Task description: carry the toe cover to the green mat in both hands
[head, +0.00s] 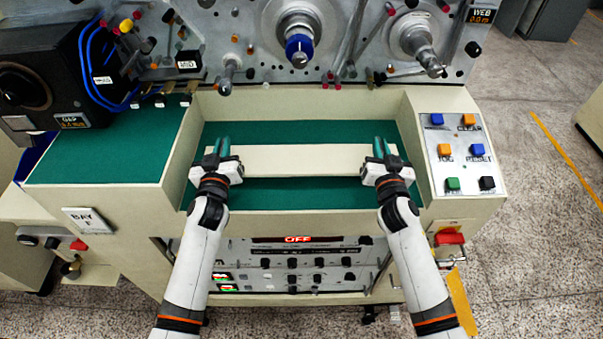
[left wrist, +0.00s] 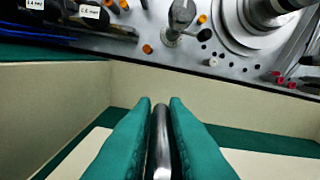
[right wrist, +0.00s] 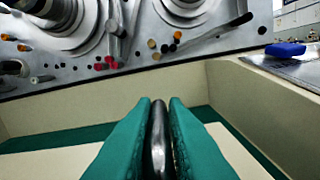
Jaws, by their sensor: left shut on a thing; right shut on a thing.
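The toe cover, a long cream panel (head: 305,160), lies level between my two grippers, over the green mat (head: 300,194) in the recessed tray of the machine. My left gripper (head: 223,145) is shut on a dark metal handle at its left end; the handle shows between the green fingers in the left wrist view (left wrist: 162,145). My right gripper (head: 380,147) is shut on the matching handle at its right end, seen in the right wrist view (right wrist: 158,140). Green shows before and behind the panel. I cannot tell whether the panel touches the mat.
Cream walls (head: 300,101) frame the recess. A second green surface (head: 110,155) lies clear to the left, beside a black box (head: 40,80) with blue cables. A button panel (head: 465,155) stands at the right. Spindles (head: 298,45) stick out at the back.

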